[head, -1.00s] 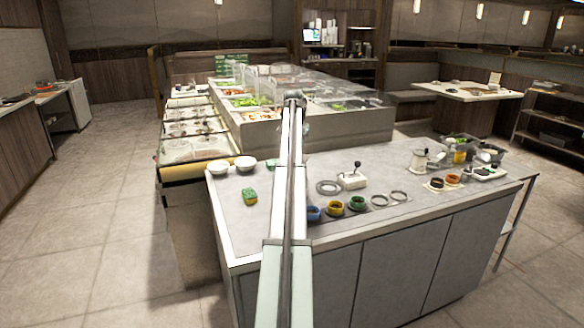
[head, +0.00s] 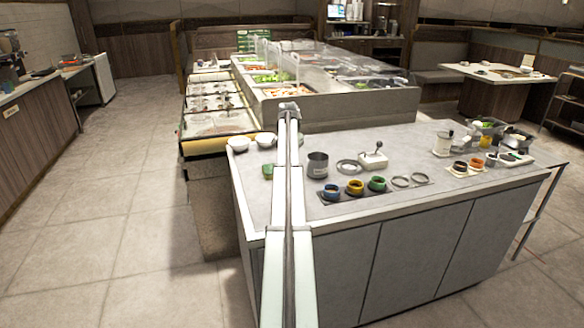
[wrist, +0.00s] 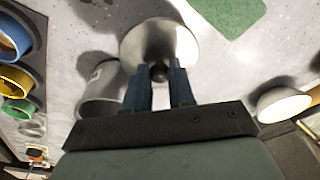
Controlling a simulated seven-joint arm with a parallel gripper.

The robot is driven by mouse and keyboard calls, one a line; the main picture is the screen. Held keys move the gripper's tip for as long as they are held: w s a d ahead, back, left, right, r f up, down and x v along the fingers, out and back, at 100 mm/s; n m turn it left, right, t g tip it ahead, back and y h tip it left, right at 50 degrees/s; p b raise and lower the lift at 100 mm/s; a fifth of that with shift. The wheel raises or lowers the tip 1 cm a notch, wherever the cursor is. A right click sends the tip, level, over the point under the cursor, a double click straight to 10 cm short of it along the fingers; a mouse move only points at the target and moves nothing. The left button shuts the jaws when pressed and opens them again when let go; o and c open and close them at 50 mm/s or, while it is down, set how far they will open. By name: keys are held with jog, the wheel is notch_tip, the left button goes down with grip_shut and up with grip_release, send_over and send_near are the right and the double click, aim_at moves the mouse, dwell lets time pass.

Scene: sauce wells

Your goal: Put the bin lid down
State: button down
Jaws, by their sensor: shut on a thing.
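In the wrist view my gripper (wrist: 160,78) is shut on the dark round knob of a shiny silver bin lid (wrist: 158,42). The lid hangs beyond the fingertips, above the speckled counter; its exact gap to the counter is unclear. A silver metal bin (wrist: 101,92) with a pale label stands just left of the lid and fingers. In the head view the bin (head: 318,165) stands upright on the counter, right of my arm. My fingers and the lid are hidden behind my arm there.
A green sponge (wrist: 232,12) lies beyond the lid and a white bowl (wrist: 284,103) stands to the right.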

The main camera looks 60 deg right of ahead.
jog(key=shift+f, duration=2.15)
jog(key=shift+f, duration=0.15)
jog(key=c, duration=1)
grip_release()
jog(key=shift+o, duration=0.2)
notch_tip(320, 180, up, 12)
jog(key=a, duration=0.1)
jog(key=shift+a, duration=0.4)
